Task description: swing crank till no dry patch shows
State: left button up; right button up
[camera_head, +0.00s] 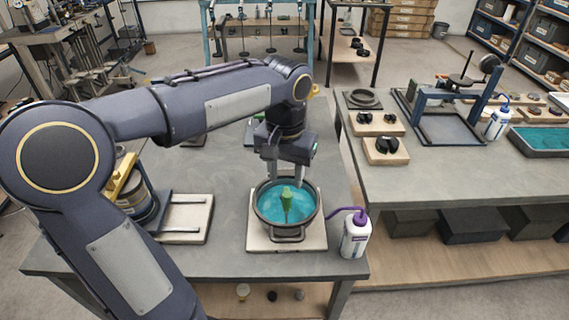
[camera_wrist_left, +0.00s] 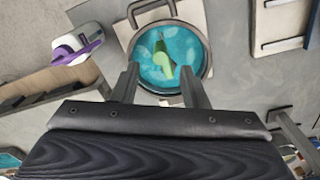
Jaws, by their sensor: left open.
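A dark round pot (camera_head: 286,238) with side handles stands on a pale square board (camera_head: 256,238) near the table's front edge. Teal contents (camera_head: 270,208) fill it, with paler streaks in the wrist view (camera_wrist_left: 181,46); I cannot tell if these are dry patches. A green upright piece (camera_head: 287,203), perhaps the crank's grip, stands in the middle of the pot and also shows in the wrist view (camera_wrist_left: 164,62). My left gripper (camera_head: 289,180) is open above the pot, its fingers pointing down on either side of the green piece, apparently not closed on it. My right gripper is out of view.
A white bottle with a purple spout (camera_head: 355,238) stands right of the board. A plate with rails (camera_head: 186,218) and a can-like container (camera_head: 134,200) are to the left, partly behind my arm. A second bench (camera_head: 440,178) with parts is at right.

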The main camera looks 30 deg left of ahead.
aim_at(287, 194)
pick_arm(q)
jog(key=shift+w+a+r, duration=0.1)
jog(key=shift+w, duration=0.35)
jog(key=shift+f, duration=0.3)
notch_tip(287, 194, down, 7)
jog(key=shift+c, duration=0.2)
grip_shut()
